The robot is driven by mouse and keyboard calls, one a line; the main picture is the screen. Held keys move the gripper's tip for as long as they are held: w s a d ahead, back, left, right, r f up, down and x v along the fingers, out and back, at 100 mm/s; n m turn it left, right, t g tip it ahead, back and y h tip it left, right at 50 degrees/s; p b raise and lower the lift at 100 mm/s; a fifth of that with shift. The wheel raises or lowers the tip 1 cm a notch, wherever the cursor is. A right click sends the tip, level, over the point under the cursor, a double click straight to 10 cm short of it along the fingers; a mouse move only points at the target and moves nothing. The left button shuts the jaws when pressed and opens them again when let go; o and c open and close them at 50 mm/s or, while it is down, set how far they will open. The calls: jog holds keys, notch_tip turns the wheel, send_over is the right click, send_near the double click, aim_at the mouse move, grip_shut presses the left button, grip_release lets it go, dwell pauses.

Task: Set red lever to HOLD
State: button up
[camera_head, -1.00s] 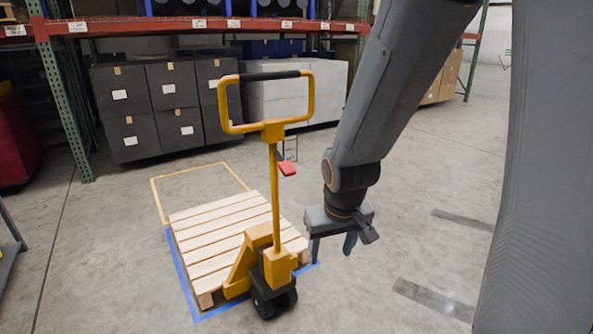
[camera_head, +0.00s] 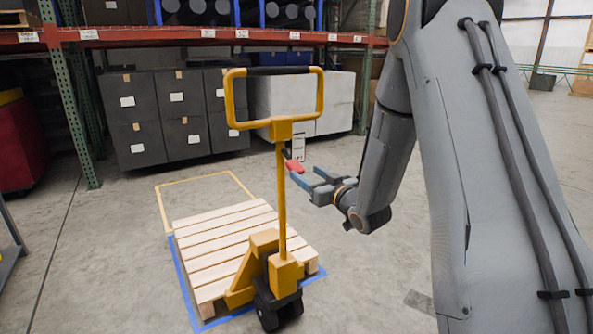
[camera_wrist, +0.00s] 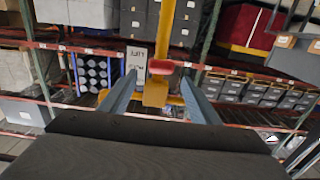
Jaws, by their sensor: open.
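The red lever (camera_head: 293,165) sticks out to the right of the yellow pallet jack's (camera_head: 282,200) upright shaft, below its loop handle. A small white label plate (camera_head: 299,147) stands beside it. My gripper (camera_head: 306,176) is open, its blue-grey fingers pointing left toward the lever from the right. In the wrist view the red lever (camera_wrist: 162,66) shows ahead, between the lines of the two spread fingers (camera_wrist: 160,78). I cannot tell whether either finger touches it. The label plate (camera_wrist: 137,62) there appears upside down; one word looks like LIFT, the other is too small to read surely.
A wooden pallet (camera_head: 225,240) sits on the jack's forks inside blue floor tape. Dark grey totes (camera_head: 140,145) and white boxes (camera_head: 275,105) stand behind under an orange shelf beam (camera_head: 120,36). The floor on the right is partly clear.

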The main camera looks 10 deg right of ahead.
aim_at(298, 167)
jog(key=x, duration=0.7)
